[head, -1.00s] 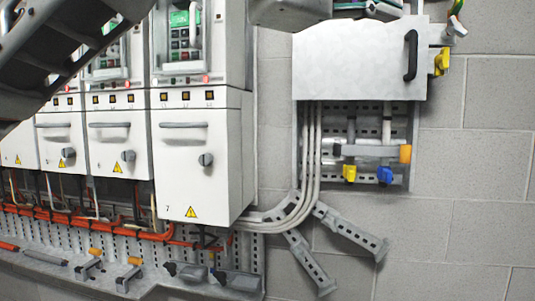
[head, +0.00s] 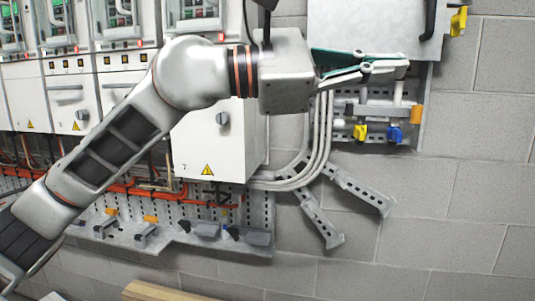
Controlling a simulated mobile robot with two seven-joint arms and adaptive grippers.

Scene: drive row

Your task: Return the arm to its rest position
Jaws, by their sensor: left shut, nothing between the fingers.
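My left arm comes in from the lower left of the head view and crosses in front of the white drive cabinets. Its gripper (head: 402,66) points to the right, in front of the lower part of the grey metal box (head: 370,28) on the wall. The fingers are together with nothing between them. The arm hides parts of the cabinets and the gripper hides part of the box's lower edge. I cannot tell whether the gripper touches the box. My right gripper is not in view.
White drive cabinets (head: 190,150) with knobs stand in a row at left. Grey cables (head: 322,140) curve down beside a yellow handle (head: 360,132) and a blue handle (head: 394,134). A perforated metal rail (head: 250,222) runs below. Bare block wall (head: 470,220) lies at right.

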